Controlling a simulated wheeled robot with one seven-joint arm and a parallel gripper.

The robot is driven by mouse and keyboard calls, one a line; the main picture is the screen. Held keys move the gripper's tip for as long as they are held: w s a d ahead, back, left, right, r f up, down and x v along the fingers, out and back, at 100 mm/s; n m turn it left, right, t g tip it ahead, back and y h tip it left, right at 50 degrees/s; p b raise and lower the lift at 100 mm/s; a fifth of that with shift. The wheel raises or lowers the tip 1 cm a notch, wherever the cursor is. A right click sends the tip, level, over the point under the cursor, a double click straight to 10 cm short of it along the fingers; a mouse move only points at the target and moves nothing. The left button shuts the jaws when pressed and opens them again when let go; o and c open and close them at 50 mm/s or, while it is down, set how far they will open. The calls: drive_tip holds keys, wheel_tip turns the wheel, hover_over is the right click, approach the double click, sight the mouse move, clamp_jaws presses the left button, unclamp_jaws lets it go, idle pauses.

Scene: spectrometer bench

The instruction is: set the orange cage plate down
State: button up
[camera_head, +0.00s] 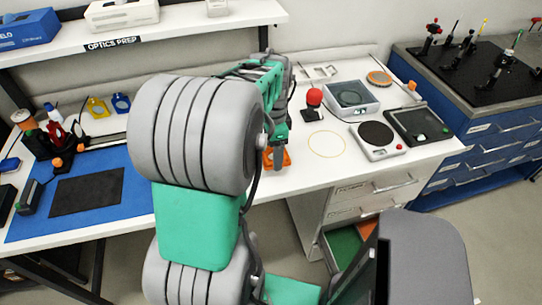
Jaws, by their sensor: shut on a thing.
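The orange cage plate (285,158) shows at the lower end of my gripper (276,146), just above or at the white bench top. I cannot tell whether it touches the bench. My gripper is shut on the plate, and my own arm hides part of both. A thin yellow ring outline (326,144) is marked on the white bench (330,172) just right of the plate.
A red-topped device (313,101), a grey tray instrument (350,97), a round-topped scale (376,136) and a dark tray (418,124) stand to the right. A blue mat (100,212) lies at left. My arm hides the bench middle.

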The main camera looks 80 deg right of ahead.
drive_tip(key=shift+w+d+f, duration=0.1)
drive_tip(key=shift+w+f, duration=0.05)
drive_tip(key=shift+f, duration=0.8)
drive_tip(key=shift+w+f, duration=0.15)
drive_tip(key=shift+f, duration=0.75)
drive_tip(key=shift+f, duration=0.1)
drive_tip(key=o, duration=1.4)
drive_tip(key=shift+o, duration=0.2)
